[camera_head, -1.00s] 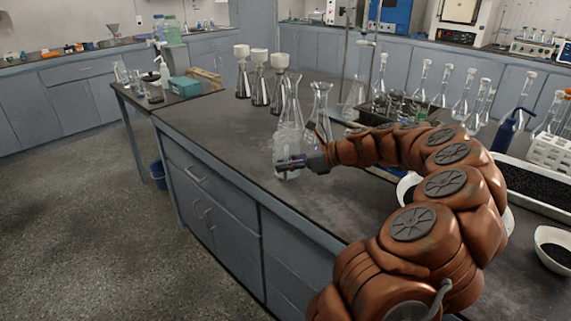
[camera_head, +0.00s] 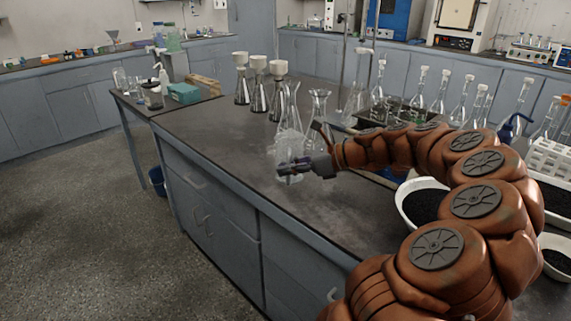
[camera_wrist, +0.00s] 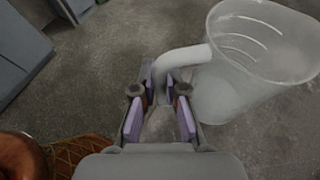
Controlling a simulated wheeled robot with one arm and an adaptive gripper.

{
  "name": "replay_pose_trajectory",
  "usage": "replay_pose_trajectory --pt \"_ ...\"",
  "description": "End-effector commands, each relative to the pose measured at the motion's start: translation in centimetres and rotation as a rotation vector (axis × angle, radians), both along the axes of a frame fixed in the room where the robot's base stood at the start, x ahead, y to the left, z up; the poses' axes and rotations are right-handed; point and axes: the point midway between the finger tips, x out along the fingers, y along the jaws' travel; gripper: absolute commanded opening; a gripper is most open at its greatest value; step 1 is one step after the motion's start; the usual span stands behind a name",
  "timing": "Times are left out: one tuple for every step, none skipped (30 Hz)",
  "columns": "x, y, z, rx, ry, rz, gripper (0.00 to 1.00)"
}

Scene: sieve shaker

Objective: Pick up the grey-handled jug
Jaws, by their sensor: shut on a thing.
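The jug (camera_wrist: 255,60) is a translucent, whitish measuring jug with marked lines and a pale grey handle (camera_wrist: 180,57). My gripper (camera_wrist: 160,88) is shut on the handle in the wrist view, with the jug body to the right of the fingers. In the head view the jug (camera_head: 289,143) shows hazily at my gripper (camera_head: 288,168), over the front part of the dark bench top. Its outline overlaps clear flasks behind it. I cannot tell whether its base touches the bench.
A clear flask (camera_head: 319,108) stands close right of the jug. Several funnel-topped flasks (camera_head: 259,95) stand behind it. White bowls of dark grains, one of them near my arm (camera_head: 424,200), lie to the right. The bench top (camera_head: 215,125) left of the jug is clear.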

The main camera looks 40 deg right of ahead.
Motion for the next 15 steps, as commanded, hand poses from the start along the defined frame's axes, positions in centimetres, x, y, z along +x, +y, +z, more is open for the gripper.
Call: replay_pose_trajectory --pt "-0.6 0.2 0.2 0.000 -0.003 -0.002 0.00" --pt "-0.9 0.3 0.3 -0.001 -0.004 -0.003 0.00" --pt "-1.3 0.5 0.4 -0.002 -0.004 -0.003 0.00" --pt "-1.6 0.5 0.4 -0.002 -0.004 -0.003 0.00" --pt "-1.9 0.7 0.4 -0.002 -0.004 -0.003 0.00" --pt "-2.3 0.9 0.4 -0.001 -0.003 -0.001 0.00" --pt "-2.6 1.0 0.4 -0.001 -0.003 -0.001 0.00" --pt "-2.9 1.2 0.4 -0.001 -0.002 -0.001 0.00" --pt "-3.2 1.3 0.4 -0.001 -0.002 -0.001 0.00" --pt "-3.5 1.4 0.5 -0.001 -0.002 -0.002 0.00" --pt "-3.8 1.5 0.5 -0.001 -0.002 -0.002 0.00" --pt "-4.1 1.6 0.5 -0.001 -0.002 -0.003 0.00" --pt "-4.4 1.7 0.6 -0.001 -0.003 -0.003 0.00" --pt "-4.7 1.9 0.6 -0.001 -0.003 -0.003 0.00" --pt "-5.1 2.1 0.7 0.000 -0.003 -0.002 0.00"
